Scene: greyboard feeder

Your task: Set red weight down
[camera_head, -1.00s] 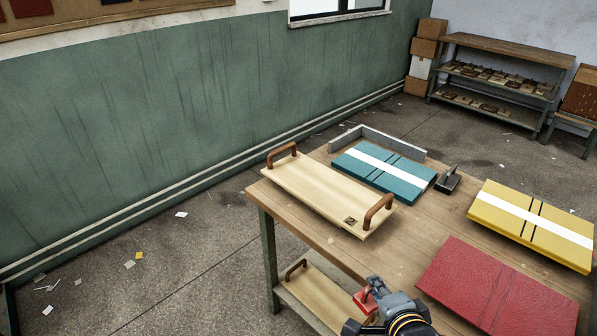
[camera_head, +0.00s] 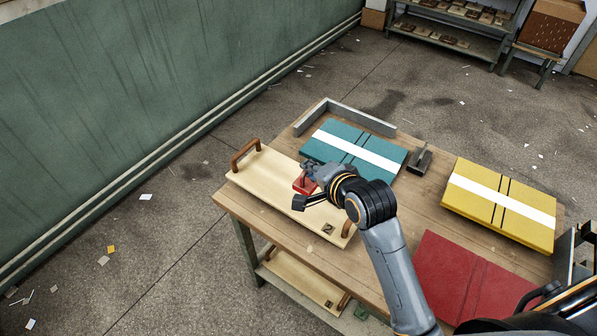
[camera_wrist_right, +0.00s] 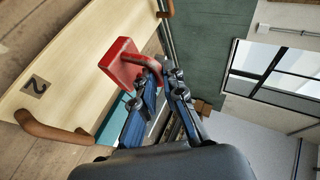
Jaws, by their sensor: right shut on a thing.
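The red weight (camera_head: 304,185), a block with a handle on top, is in my right gripper (camera_head: 309,172). The gripper's fingers are shut on the handle. In the right wrist view the red weight (camera_wrist_right: 120,63) hangs out from the closed fingers (camera_wrist_right: 166,72), with the pale board (camera_wrist_right: 62,62) behind it. In the head view the weight shows over the right half of the pale wooden board (camera_head: 262,181), which has two brown handles. I cannot tell whether the weight touches the board. My forearm and gripper hide part of the board's right end. My left gripper is not in view.
On the table (camera_head: 420,214) lie a teal folder (camera_head: 329,151) with a white band, a yellow one (camera_head: 470,212) and a red one (camera_head: 462,280). A grey corner fence (camera_head: 362,118) and a dark block (camera_head: 420,161) stand behind. A second board (camera_head: 300,279) lies on the shelf below.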

